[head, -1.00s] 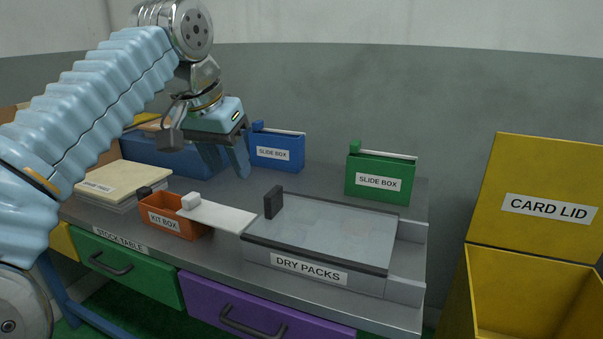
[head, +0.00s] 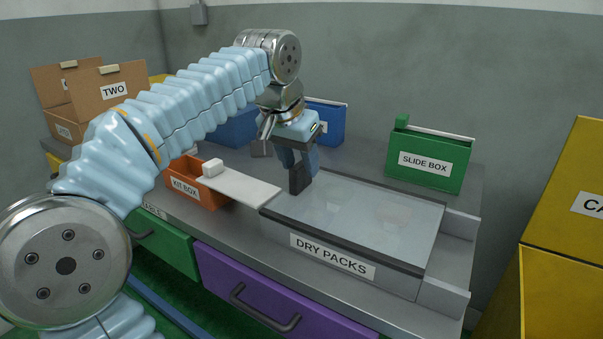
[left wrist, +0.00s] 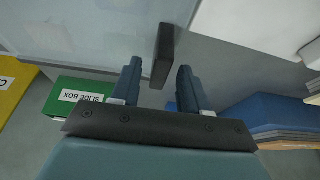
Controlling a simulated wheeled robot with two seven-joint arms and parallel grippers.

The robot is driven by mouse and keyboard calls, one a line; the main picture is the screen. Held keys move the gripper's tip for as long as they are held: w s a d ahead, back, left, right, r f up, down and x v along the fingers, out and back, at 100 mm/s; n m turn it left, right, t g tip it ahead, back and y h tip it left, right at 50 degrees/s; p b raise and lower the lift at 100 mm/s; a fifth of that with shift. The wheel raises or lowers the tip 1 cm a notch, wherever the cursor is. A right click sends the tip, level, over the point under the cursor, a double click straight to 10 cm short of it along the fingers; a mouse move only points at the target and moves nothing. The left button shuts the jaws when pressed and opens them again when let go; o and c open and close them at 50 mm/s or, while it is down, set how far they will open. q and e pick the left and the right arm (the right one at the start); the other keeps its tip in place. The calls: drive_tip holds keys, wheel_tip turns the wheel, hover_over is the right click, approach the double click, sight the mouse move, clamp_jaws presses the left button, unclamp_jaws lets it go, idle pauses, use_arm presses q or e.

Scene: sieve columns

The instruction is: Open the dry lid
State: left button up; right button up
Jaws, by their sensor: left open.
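The dry packs box (head: 330,258) stands on the table with a clear grey sliding lid (head: 355,222) over it, shut as far as I can see. A black upright handle (head: 299,179) rises from the lid's left end. It also shows in the left wrist view (left wrist: 163,55). My left gripper (head: 298,165) is at the handle, open, with its fingers pointing down. In the left wrist view the fingers (left wrist: 158,85) stand on either side of the handle's near end, with gaps beside it. My right gripper is not in view.
An orange kit box (head: 192,187) with a white lid (head: 240,187) stands left of the dry packs box. A green slide box (head: 427,160) stands behind, and a blue box (head: 328,122) is behind my gripper. A yellow bin (head: 562,290) is at right.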

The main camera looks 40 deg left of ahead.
use_arm(q)
drive_tip(key=shift+x, duration=1)
drive_tip(key=shift+c, duration=0.3)
clamp_jaws()
